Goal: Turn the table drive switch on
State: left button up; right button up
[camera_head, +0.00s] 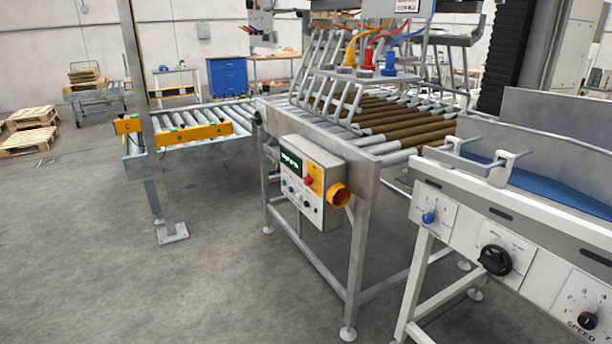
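A grey control box (322,217) hangs on the near side of a roller table (372,165). Its front has a lit green display (290,161), a red button (308,180) and small switches below. A yellow-orange round part (338,194) sticks out at its right. On the white conveyor frame at the right are a blue knob (428,217), a large black rotary knob (495,260) and a speed dial (587,320). Most labels are too small to read, so I cannot tell which is the table drive switch or its position. Neither gripper is in view.
A lower roller conveyor (205,117) with yellow-orange bars stands at the left behind a thin post (150,120) with a floor plate. Metal legs stand under the table and conveyor. The concrete floor (130,270) at front left is clear. Wooden pallets (28,118) lie far left.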

aim_at(308, 181)
jog(key=i+j, duration=0.15)
jog(key=i, duration=0.4)
jog(key=i+j, duration=0.2)
jog(key=i, duration=0.4)
jog(key=l+z, duration=0.05)
